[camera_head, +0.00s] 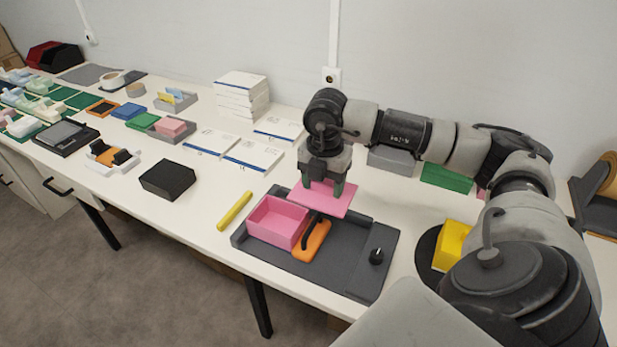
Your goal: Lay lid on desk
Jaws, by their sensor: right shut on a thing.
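A flat pink lid (331,203) hangs level under my right gripper (325,187), which is shut on it. The lid is above the dark grey tray (345,264) on the white desk (205,213). An open pink box (279,222) stands in the left part of the tray, just left of and below the lid. An orange block with a black handle (312,241) lies in the tray to the right of the box, partly under the lid. My left gripper is not in view.
A yellow marker (234,211) lies left of the tray. A black box (168,179) stands further left. White boxes (253,155) lie behind. A yellow block (451,244) stands on a round black base at the right. Bare desk shows between the black box and marker.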

